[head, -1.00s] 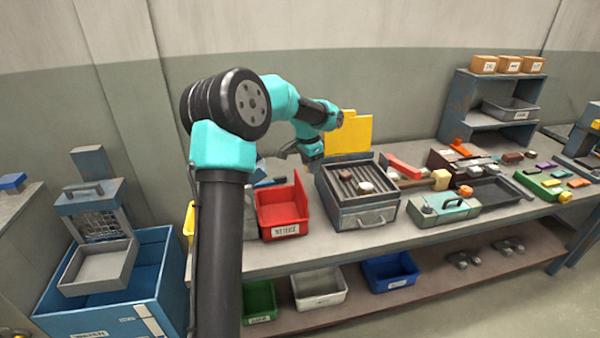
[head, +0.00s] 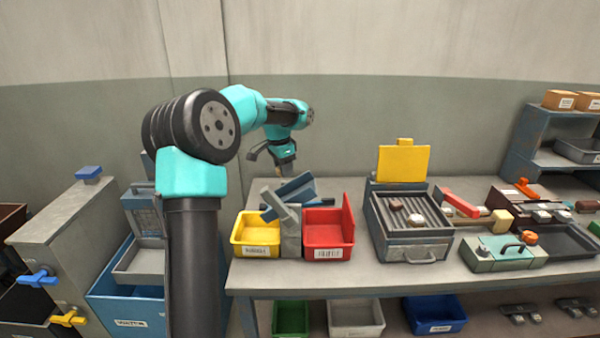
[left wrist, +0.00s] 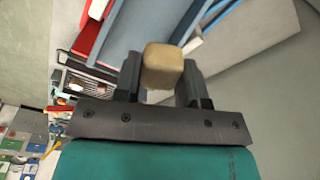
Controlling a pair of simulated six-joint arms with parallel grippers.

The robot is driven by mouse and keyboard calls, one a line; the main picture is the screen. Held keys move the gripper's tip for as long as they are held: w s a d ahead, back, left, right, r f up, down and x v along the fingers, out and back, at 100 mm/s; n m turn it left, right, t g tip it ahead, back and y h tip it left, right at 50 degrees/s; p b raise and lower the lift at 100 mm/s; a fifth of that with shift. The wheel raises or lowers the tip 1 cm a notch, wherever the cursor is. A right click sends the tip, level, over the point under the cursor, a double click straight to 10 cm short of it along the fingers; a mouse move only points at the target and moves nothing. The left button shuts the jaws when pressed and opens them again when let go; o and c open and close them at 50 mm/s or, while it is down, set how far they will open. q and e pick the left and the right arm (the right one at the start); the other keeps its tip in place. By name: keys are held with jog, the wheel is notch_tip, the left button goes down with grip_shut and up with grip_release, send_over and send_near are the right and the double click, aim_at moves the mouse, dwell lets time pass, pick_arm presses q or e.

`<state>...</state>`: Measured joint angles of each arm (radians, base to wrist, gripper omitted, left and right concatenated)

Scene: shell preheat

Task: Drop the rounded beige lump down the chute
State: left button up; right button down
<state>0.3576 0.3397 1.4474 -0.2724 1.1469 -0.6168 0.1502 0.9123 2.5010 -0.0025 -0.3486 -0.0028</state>
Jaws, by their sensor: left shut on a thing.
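My left gripper (head: 286,163) is behind and above the tilted blue-grey chute (head: 292,190). In the left wrist view the left gripper (left wrist: 162,78) is shut on the rounded beige lump (left wrist: 162,64), which sits between its two dark fingers. The lump cannot be made out in the head view. The chute stands on a grey post between a yellow bin (head: 256,243) and a red bin (head: 328,241). A blue-grey sloped piece (left wrist: 135,35) shows beyond the lump in the left wrist view. My right gripper is not in view.
A grilled metal box (head: 412,240) with two small lumps on it and a raised yellow plate (head: 403,163) stands right of the bins. A teal case (head: 505,255) is further right. A blue container (head: 125,300) is at the left.

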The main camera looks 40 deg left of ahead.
pick_arm(q)
jog(key=shift+s+a+r, duration=0.2)
jog(key=shift+s+a, duration=0.3)
jog(key=shift+s, duration=0.1)
jog(key=shift+s+a+r, duration=0.15)
jog(key=shift+s+a, duration=0.35)
jog(key=shift+s, duration=0.05)
jog(key=shift+f, duration=0.15)
jog(key=shift+f, duration=4.4)
jog(key=o, duration=1)
jog(key=shift+r, duration=0.2)
